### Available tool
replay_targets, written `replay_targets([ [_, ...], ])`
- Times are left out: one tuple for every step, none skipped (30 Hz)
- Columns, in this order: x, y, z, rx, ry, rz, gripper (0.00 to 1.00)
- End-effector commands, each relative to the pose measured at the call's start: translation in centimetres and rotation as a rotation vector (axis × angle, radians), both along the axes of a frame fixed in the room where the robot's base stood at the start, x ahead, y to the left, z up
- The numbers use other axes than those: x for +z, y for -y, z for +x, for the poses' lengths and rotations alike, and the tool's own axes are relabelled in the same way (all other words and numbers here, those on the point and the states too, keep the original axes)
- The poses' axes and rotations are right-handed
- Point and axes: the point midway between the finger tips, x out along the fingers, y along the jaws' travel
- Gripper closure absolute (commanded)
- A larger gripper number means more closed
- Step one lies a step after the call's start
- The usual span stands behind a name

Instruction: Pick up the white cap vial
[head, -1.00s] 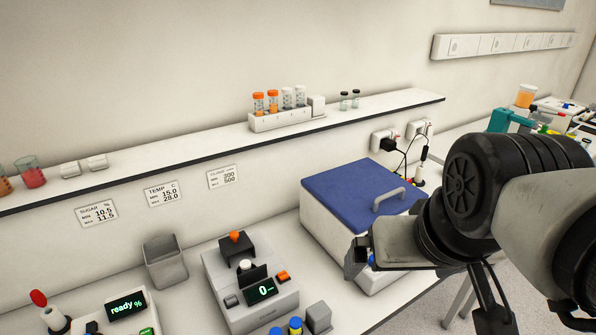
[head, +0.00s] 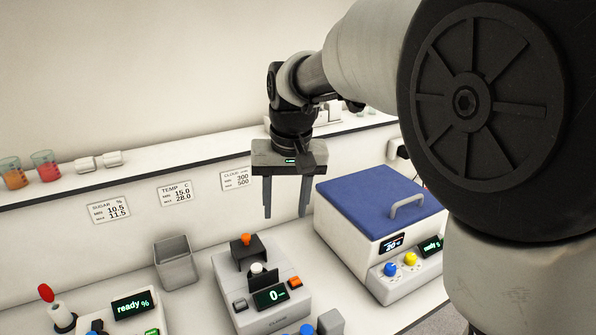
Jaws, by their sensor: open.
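A small white round cap (head: 257,268) shows on the grey meter (head: 272,313) with the "0" display, between its black parts; the body under the cap is hidden. My gripper (head: 286,216) is open and empty, with its fingers pointing down. In the picture it is above and to the right of the white cap, in front of the wall and apart from the cap. White-capped tubes in the shelf rack are now mostly hidden behind my arm.
A white box with a blue lid (head: 380,196) stands right of the meter. A grey open bin (head: 175,265) stands to its left. A wall shelf (head: 135,176) carries beakers of red and orange liquid (head: 45,166). A "ready" device (head: 131,307) is at lower left.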

Motion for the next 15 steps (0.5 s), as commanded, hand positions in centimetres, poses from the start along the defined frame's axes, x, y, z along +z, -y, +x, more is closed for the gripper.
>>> replay_targets([
  [-1.8,-2.3,0.9,0.023,-0.014,-0.021,0.55],
  [-2.4,-3.3,1.2,0.03,-0.018,-0.029,0.55],
  [-3.1,-4.5,1.6,0.039,-0.023,-0.04,0.55],
  [-3.6,-5.2,1.8,0.044,-0.026,-0.047,0.55],
  [-4.0,-5.8,2.0,0.048,-0.029,-0.053,0.55],
  [-4.4,-6.4,2.1,0.053,-0.03,-0.059,0.55],
  [-4.6,-6.8,2.2,0.057,-0.032,-0.063,0.55],
  [-4.9,-7.0,2.3,0.059,-0.033,-0.065,0.55],
  [-5.3,-7.2,2.4,0.06,-0.033,-0.068,0.55],
  [-5.5,-7.3,2.4,0.06,-0.034,-0.069,0.55],
  [-5.9,-7.3,2.5,0.06,-0.034,-0.069,0.55],
  [-6.6,-7.3,2.6,0.059,-0.035,-0.069,0.55],
  [-7.1,-7.3,2.6,0.059,-0.036,-0.07,0.55],
  [-7.7,-7.3,2.7,0.058,-0.036,-0.069,0.55],
  [-8.6,-7.4,2.8,0.059,-0.037,-0.069,0.55],
])
